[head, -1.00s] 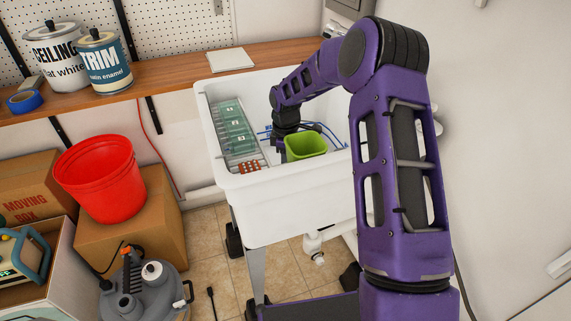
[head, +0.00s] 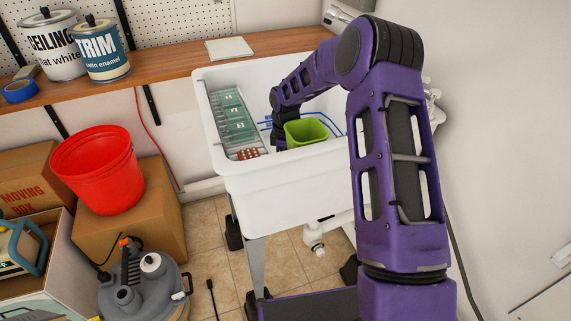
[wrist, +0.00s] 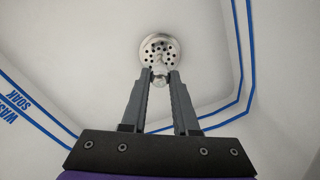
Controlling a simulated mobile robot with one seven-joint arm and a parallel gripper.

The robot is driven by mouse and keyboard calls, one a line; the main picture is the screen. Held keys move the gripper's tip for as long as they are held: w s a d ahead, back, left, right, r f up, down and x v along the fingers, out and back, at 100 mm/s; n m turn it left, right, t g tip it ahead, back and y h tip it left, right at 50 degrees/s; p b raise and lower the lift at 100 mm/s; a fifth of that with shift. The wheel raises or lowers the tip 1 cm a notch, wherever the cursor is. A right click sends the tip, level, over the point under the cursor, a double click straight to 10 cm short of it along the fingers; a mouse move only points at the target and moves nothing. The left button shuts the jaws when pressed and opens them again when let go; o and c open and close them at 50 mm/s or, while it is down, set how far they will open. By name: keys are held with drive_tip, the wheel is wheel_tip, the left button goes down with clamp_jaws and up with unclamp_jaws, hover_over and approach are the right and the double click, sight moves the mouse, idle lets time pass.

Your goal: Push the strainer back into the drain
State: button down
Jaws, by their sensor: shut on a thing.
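The strainer (wrist: 157,44) is a round, shiny metal disc with dark holes, near the top middle of the wrist view over the white sink floor. My gripper (wrist: 160,76) reaches to its near edge, with the two grey fingers closed together on a small metal knob of the strainer. The drain is not visible apart from the strainer, and I cannot tell how deep the strainer sits. In the head view, my arm reaches down into the white sink (head: 285,190). The fingers and strainer are hidden there behind the green container and the sink wall.
A green container (head: 306,132) is close beside my wrist at the sink's front. A rack with green and orange items (head: 235,122) lines the left side. A wooden shelf (head: 175,58) runs behind. A red bucket (head: 98,170) stands left.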

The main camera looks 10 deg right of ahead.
drive_tip(key=shift+f+b, duration=0.35)
drive_tip(key=shift+f, duration=0.4)
idle(0.5)
drive_tip(key=c, duration=0.6)
unclamp_jaws()
wheel_tip(320, 180, up, 18)
drive_tip(key=p, duration=0.2)
drive_tip(key=shift+f+p, duration=0.15)
drive_tip(key=shift+p, duration=0.2)
